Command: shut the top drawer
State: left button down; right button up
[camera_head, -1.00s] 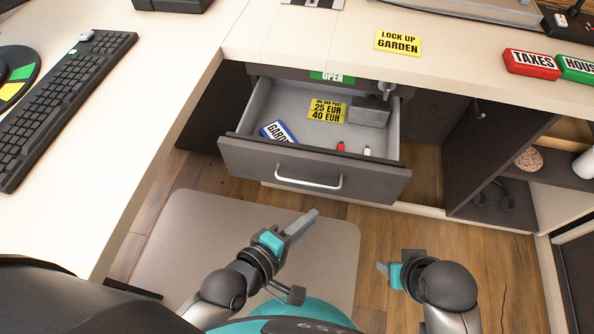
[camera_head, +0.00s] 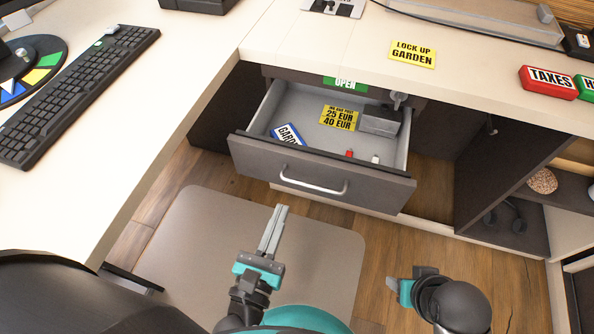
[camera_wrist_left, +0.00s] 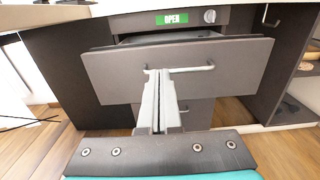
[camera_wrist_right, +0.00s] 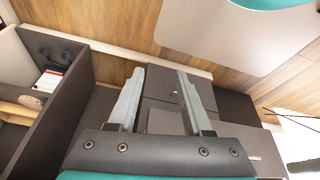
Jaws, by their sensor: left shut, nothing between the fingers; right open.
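The top drawer (camera_head: 320,170) is pulled well out from under the desk, with a dark front and a silver bar handle (camera_head: 313,182). My right gripper (camera_wrist_right: 157,75) is open and empty, low to the right.
A green OPEN label (camera_head: 345,84) is on the cabinet above the drawer. The desk top (camera_head: 300,45) carries a keyboard (camera_head: 75,95), a yellow LOCK UP GARDEN sign (camera_head: 412,54) and a red TAXES block (camera_head: 548,82). Open shelving (camera_head: 560,190) stands right.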

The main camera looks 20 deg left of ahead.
aim_at(301, 161)
pick_arm(q)
jog(key=w, duration=0.3)
jog(key=w+b, duration=0.1)
jog(key=w, duration=0.7)
jog(key=shift+d+b, duration=0.25)
jog(key=shift+b, duration=0.1)
pick_arm(e)
jog(key=shift+t, duration=0.4)
notch_tip(301, 161, up, 4)
jog(key=shift+s+r, duration=0.1)
jog(key=shift+r, duration=0.15)
jog(key=shift+d, duration=0.1)
